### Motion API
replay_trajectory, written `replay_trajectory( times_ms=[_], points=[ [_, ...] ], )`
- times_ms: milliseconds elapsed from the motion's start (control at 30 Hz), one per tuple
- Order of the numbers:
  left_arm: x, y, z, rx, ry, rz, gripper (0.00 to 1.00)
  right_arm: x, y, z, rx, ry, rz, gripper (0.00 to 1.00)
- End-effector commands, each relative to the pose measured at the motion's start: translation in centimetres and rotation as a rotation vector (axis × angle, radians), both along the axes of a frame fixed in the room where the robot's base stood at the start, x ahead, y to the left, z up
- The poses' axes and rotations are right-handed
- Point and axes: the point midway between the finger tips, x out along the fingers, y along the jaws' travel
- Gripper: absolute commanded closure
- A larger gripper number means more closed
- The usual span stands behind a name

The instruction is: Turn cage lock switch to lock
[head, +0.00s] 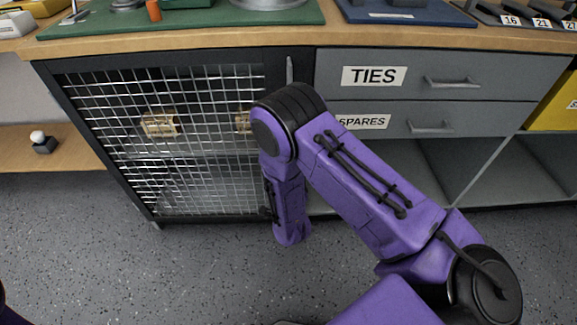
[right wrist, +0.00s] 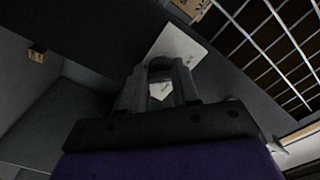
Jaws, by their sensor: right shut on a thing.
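The wire-mesh cage (head: 205,95) stands under the left part of the bench, with its door shut. In the right wrist view, a pale switch plate (right wrist: 186,42) is on a dark panel beside the mesh (right wrist: 270,35). My right gripper (right wrist: 160,68) is at this plate, its fingers close together and shut on the lock switch. The fingers cover most of the switch, so its setting cannot be read. In the head view my right arm hides the gripper and switch. My left gripper is not in view.
Brass-coloured items (head: 160,124) sit inside the cage behind the mesh. Right of it are the TIES drawer (head: 410,76), the SPARES drawer (head: 400,120) and open cubbies (head: 480,170). The wooden bench edge (head: 290,44) runs above. The speckled floor in front is clear.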

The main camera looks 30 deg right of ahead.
Motion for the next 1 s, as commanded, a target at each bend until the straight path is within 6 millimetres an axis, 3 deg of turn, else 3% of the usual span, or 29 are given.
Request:
replay_trajectory(
  times_ms=[533, 567, 600, 1000],
  points=[
    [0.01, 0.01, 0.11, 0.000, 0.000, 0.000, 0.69, -0.02, -0.06, -0.01, -0.020, 0.011, -0.002, 1.00],
    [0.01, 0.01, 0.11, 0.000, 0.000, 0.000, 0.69, -0.02, -0.06, -0.01, -0.020, 0.011, -0.002, 0.60],
    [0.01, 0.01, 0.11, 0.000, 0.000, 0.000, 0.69, -0.02, -0.05, 0.00, -0.020, 0.011, -0.002, 0.47],
    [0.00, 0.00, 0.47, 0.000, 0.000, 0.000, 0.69, -0.90, 0.61, 0.06, -0.019, 0.014, 0.002, 0.44]
  ],
)
